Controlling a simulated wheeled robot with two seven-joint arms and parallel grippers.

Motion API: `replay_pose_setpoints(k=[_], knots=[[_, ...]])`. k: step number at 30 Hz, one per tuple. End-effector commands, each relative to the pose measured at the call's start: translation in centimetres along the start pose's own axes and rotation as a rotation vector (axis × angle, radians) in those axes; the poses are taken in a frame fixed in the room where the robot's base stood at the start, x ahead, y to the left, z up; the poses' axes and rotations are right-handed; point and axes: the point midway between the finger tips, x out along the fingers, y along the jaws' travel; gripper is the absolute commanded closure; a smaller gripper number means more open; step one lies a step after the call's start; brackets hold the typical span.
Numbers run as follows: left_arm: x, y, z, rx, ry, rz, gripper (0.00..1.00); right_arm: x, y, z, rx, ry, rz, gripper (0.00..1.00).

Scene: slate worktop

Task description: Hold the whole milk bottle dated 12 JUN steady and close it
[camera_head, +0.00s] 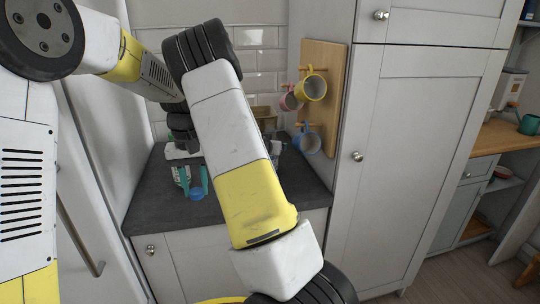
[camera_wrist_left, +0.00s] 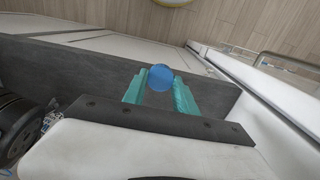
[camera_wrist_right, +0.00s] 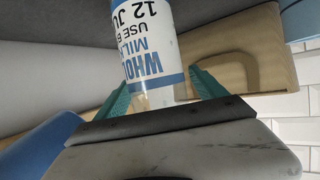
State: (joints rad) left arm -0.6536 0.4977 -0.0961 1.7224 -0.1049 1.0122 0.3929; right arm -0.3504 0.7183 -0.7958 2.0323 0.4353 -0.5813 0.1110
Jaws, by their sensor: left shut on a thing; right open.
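My left gripper (camera_head: 197,180) is shut on a blue cap (camera_head: 197,193), which sits between its teal fingertips above the front of the worktop. The cap also shows in the left wrist view (camera_wrist_left: 160,78). The whole milk bottle (camera_wrist_right: 148,40), with a white label reading 12 JUN, stands between the fingers of my right gripper (camera_wrist_right: 160,88) in the right wrist view. The right gripper is open around it. The bottle's top end is hidden by the gripper body. In the head view my right arm covers this bottle and the right gripper.
Pink (camera_head: 287,102), yellow (camera_head: 323,88) and blue (camera_head: 308,143) mugs hang on a wooden board at the right. A wooden object (camera_wrist_right: 270,50) is behind the milk bottle. The worktop's front (camera_head: 155,215) is clear.

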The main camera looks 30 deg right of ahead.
Motion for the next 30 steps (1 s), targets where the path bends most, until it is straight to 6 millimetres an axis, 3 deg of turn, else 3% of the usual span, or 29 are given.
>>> replay_pose_setpoints(k=[11, 23, 24, 30], knots=[[0.0, 0.0, 0.0, 0.0, 0.0, 0.0, 1.0, 0.31, 0.03, 0.0, 0.001, 0.0, 0.001, 0.19], [0.0, 0.0, 0.0, 0.0, 0.0, 0.0, 1.0, 0.29, 0.03, -0.01, 0.001, 0.0, 0.001, 0.96], [0.0, 0.0, 0.0, 0.0, 0.0, 0.0, 1.0, 0.29, 0.03, -0.08, 0.001, 0.002, 0.0, 1.0], [0.0, 0.0, 0.0, 0.0, 0.0, 0.0, 1.0, 0.29, 0.03, -0.09, 0.001, 0.002, 0.0, 1.0]])
